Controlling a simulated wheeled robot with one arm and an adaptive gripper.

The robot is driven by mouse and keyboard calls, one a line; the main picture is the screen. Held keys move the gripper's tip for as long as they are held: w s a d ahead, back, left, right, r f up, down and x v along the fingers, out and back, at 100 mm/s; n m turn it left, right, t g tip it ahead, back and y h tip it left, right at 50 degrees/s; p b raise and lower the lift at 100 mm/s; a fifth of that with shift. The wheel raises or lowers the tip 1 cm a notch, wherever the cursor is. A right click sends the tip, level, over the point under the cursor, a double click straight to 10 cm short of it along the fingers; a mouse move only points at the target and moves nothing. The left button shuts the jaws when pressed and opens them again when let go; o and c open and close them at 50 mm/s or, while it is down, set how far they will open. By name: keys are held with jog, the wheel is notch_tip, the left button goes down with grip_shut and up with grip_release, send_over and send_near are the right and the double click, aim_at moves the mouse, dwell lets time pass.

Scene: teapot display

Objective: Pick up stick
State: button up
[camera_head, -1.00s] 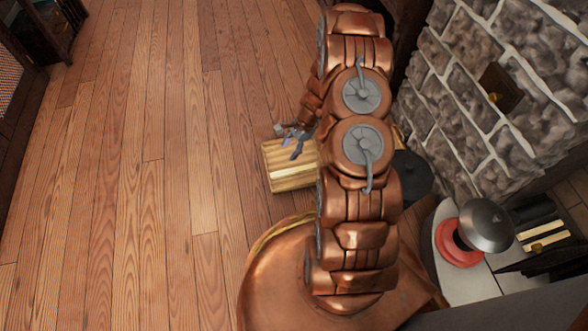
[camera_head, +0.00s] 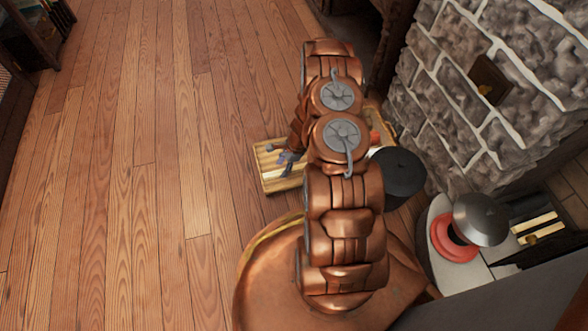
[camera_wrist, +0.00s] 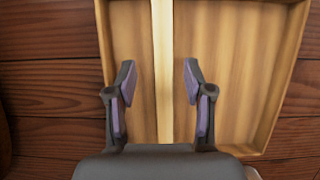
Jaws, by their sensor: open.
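A pale, straight stick (camera_wrist: 163,70) lies along a shallow wooden tray (camera_wrist: 284,95) in the wrist view. It runs from the top edge down between my fingers. My gripper (camera_wrist: 159,72) is open, with one finger on each side of the stick and gaps on both sides. I cannot tell how far above the stick the fingertips are. In the head view, my gripper (camera_head: 281,160) is over the left part of the tray (camera_head: 284,188), and my arm hides much of the tray's right side.
A black round pot (camera_head: 397,172) stands right of my arm. A red item (camera_head: 453,242) with a metal lid (camera_head: 481,219) rests on a pale surface at the lower right. A stone wall (camera_head: 480,110) rises on the right. The wooden floor (camera_head: 150,180) on the left is clear.

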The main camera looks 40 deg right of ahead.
aim_at(279, 172)
jog(key=shift+b+x, duration=0.55)
jog(key=shift+x, duration=1.05)
jog(key=shift+w, duration=0.1)
jog(key=shift+r, duration=0.1)
grip_shut()
